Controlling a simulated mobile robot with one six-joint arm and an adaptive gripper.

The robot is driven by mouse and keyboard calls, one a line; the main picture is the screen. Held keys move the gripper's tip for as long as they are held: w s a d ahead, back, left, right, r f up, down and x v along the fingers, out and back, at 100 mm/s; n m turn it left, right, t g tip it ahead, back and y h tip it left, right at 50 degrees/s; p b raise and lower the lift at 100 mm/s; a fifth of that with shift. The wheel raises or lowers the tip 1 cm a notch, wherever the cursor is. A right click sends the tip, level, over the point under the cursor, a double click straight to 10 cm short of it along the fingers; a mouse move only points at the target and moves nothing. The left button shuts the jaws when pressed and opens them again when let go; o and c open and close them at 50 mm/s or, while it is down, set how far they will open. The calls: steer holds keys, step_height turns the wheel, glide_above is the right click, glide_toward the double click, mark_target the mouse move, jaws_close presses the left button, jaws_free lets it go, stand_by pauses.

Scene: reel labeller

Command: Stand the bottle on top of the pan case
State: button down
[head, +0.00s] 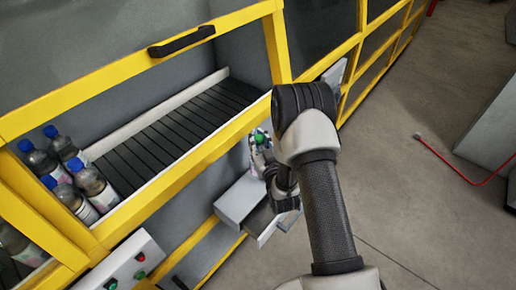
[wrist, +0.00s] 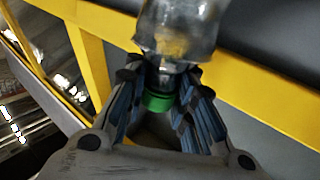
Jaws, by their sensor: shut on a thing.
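A clear bottle (wrist: 180,25) with a green cap (wrist: 158,102) is in my gripper (wrist: 160,78) in the wrist view. The fingers are shut on it near its neck, and the bottle body reaches out past the fingertips. In the head view the green cap (head: 260,139) shows just left of my arm, and the arm hides much of the bottle. A light grey box (head: 241,198), which looks like the pan case, juts out by the yellow frame below my gripper. My arm covers part of its right side.
A yellow-framed machine (head: 190,175) encloses a dark roller conveyor (head: 165,135). Several blue-capped bottles (head: 90,185) stand at its left end. A control box (head: 130,265) with buttons is at lower left. A red cable (head: 450,165) lies on open floor at right.

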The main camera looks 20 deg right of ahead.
steer(key=shift+f+b, duration=0.45)
steer(key=shift+f, duration=1.5)
steer(key=shift+f, duration=0.15)
steer(key=c, duration=1.3)
jaws_free()
steer(key=shift+c, duration=0.2)
